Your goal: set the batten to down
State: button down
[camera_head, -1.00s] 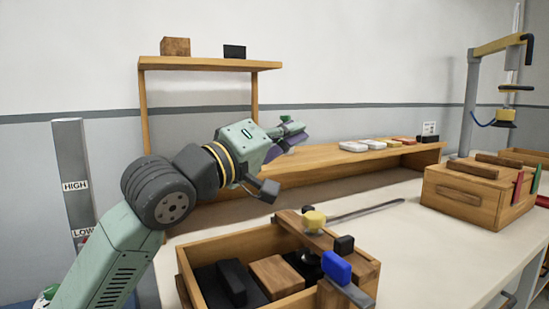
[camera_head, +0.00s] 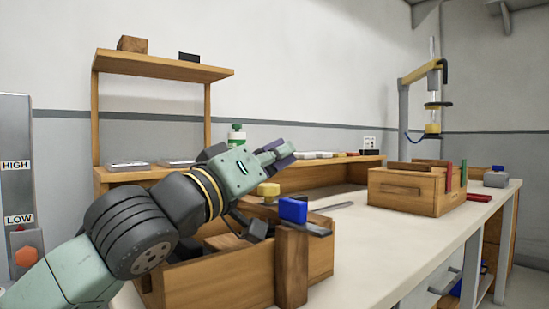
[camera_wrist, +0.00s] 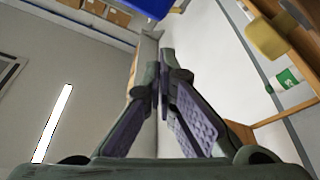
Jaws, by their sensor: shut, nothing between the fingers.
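No part is labelled as the batten. An upright wooden strip (camera_head: 291,265) stands at the front corner of an open wooden crate (camera_head: 220,286), below a blue block (camera_head: 293,210) on a flat metal bar; I cannot tell whether this strip is the batten. My gripper (camera_head: 284,153) is above and behind the crate in the head view, apart from the strip. In the wrist view my gripper (camera_wrist: 160,92) has its purple-padded fingers together with nothing between them. My arm hides part of the crate's contents.
A panel marked HIGH and LOW (camera_head: 15,190) stands at the far left, with an orange-red knob (camera_head: 26,257). A yellow knob (camera_head: 268,190) is by the crate. A wooden box (camera_head: 405,192) stands farther along the bench. The pale benchtop (camera_head: 375,240) between them is mostly clear.

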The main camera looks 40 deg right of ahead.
jog(key=shift+s+f, duration=0.1)
dwell(0.4)
notch_tip(320, 180, up, 5)
jog(key=p, duration=0.3)
jog(key=w+f+v, duration=0.1)
jog(key=v, duration=0.9)
jog(key=shift+w+f, duration=0.2)
jog(key=shift+w, duration=0.15)
